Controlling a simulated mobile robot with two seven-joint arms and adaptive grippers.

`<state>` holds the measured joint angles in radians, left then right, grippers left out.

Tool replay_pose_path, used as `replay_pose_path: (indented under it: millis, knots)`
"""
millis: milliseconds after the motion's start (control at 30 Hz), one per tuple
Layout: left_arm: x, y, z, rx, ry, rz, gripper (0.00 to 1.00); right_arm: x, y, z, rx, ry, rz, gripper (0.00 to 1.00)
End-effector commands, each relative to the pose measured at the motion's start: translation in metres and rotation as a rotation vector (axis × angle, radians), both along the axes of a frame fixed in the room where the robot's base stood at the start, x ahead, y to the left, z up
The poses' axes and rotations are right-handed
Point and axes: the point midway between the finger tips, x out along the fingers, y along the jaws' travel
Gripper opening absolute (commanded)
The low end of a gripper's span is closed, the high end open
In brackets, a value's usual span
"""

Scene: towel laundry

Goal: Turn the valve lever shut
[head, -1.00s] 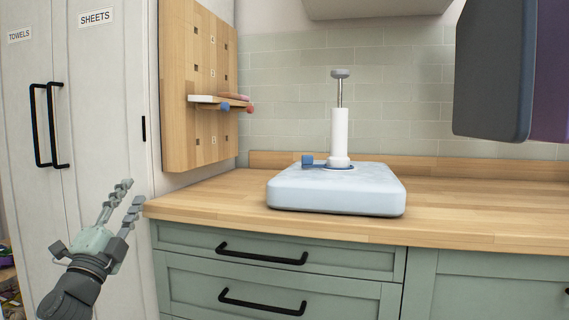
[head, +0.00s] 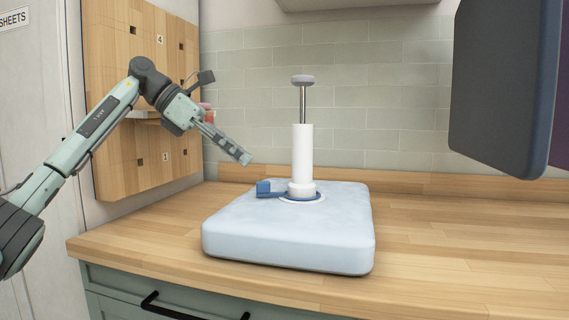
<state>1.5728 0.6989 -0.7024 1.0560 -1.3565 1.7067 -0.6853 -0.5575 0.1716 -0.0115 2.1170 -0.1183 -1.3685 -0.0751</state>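The blue valve lever (head: 268,189) sits at the base of the white pump cylinder (head: 303,155) and points left in the head view. The cylinder stands upright on a pale blue, cushion-like block (head: 288,242) on the counter, with a metal rod and grey knob (head: 303,81) on top. My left gripper (head: 245,157) is above and left of the lever, its fingers pointing down and right, apart from everything. The fingers appear side-on and overlap, so their opening is unclear. My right gripper is not in view.
A wooden pegboard (head: 135,110) with a small shelf stands behind my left arm. The wooden counter (head: 460,235) is clear right of the block. A dark panel (head: 503,85) hangs at upper right. A drawer handle (head: 175,306) shows below the counter edge.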

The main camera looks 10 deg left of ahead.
Motion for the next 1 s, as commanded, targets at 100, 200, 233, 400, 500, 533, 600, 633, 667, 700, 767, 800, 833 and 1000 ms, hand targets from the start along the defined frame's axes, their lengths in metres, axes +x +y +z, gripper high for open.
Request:
replay_pose_path:
  millis: [100, 200, 233, 400, 500, 533, 600, 633, 667, 700, 767, 800, 833, 1000]
  knots:
    - [-0.008, 0.017, 0.003, 0.077, 0.012, -0.04, 0.34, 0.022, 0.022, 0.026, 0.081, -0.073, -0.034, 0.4]
    - [-0.01, 0.019, -0.003, 0.1, 0.017, -0.055, 0.34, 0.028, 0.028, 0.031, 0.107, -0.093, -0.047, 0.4]
    - [-0.01, 0.018, -0.005, 0.102, 0.018, -0.056, 0.34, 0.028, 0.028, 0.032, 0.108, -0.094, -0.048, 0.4]
    - [-0.004, 0.0, -0.025, 0.101, 0.019, -0.058, 0.34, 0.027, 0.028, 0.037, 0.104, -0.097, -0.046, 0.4]
    - [0.0, -0.012, -0.036, 0.099, 0.018, -0.058, 0.34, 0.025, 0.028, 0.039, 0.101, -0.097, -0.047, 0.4]
    - [0.0, -0.015, -0.039, 0.099, 0.018, -0.058, 0.34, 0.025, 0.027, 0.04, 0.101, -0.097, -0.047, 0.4]
    - [0.003, -0.021, -0.044, 0.098, 0.016, -0.057, 0.34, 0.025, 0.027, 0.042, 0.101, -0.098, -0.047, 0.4]
    - [0.004, -0.023, -0.047, 0.098, 0.017, -0.056, 0.34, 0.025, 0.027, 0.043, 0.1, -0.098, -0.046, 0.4]
    - [0.004, -0.025, -0.049, 0.099, 0.017, -0.056, 0.34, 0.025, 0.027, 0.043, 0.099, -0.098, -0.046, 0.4]
    - [0.005, -0.027, -0.051, 0.098, 0.018, -0.056, 0.34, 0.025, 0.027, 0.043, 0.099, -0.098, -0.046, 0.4]
    - [0.006, -0.03, -0.053, 0.098, 0.016, -0.055, 0.34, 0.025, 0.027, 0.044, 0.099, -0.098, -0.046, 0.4]
    - [0.006, -0.031, -0.054, 0.098, 0.016, -0.055, 0.34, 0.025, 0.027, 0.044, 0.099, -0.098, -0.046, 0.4]
    - [0.006, -0.031, -0.054, 0.097, 0.015, -0.055, 0.34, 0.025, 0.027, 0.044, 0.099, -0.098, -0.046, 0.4]
    - [0.007, -0.032, -0.055, 0.097, 0.015, -0.055, 0.34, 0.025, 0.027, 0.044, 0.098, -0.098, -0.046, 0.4]
